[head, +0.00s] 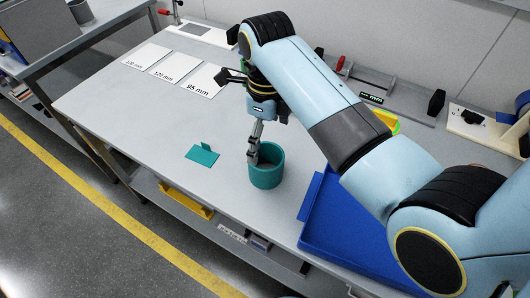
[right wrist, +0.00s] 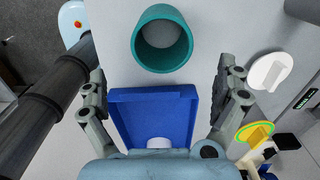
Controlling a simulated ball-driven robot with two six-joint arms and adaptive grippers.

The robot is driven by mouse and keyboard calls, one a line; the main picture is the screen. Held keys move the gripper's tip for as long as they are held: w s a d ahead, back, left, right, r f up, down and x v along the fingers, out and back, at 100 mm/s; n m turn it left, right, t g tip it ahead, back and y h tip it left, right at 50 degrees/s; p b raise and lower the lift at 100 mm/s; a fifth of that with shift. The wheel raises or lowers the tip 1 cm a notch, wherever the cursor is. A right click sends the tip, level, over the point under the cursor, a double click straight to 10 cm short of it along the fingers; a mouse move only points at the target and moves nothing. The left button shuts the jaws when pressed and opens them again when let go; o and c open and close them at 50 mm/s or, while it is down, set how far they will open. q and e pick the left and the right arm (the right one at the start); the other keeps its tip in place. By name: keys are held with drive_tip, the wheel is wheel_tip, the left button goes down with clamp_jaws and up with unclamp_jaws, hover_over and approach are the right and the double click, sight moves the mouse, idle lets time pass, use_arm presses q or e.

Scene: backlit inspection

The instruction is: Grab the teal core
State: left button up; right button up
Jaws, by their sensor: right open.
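The teal core (head: 267,174) is a hollow open-topped cylinder standing upright on the grey table, left of a blue tray. In the right wrist view the core (right wrist: 162,65) shows its open end, ahead of the gap between the fingertips. My right gripper (head: 253,157) points down at the core's left rim in the head view. Its fingers stand wide apart in the right wrist view (right wrist: 159,75), with nothing held between them. I cannot tell whether a finger touches the core. My left gripper is not in view.
The blue tray (head: 345,225) lies close right of the core. A flat teal plate with a tab (head: 203,155) lies to its left. Marked white cards (head: 175,68) lie at the back left. A yellow-green piece (head: 385,120) sits behind my right arm.

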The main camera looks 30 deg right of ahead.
sight(266, 158)
wheel_tip(266, 158, down, 8)
drive_tip(key=shift+w+r, duration=0.15)
drive_tip(key=shift+r, duration=0.05)
drive_tip(key=shift+d+f, duration=0.1)
drive_tip(key=shift+f, duration=0.45)
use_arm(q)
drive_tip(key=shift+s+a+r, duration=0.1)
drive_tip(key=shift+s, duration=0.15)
use_arm(e)
drive_tip(key=c, duration=0.4)
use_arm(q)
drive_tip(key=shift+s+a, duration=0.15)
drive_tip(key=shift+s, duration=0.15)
use_arm(e)
drive_tip(key=c, duration=0.7)
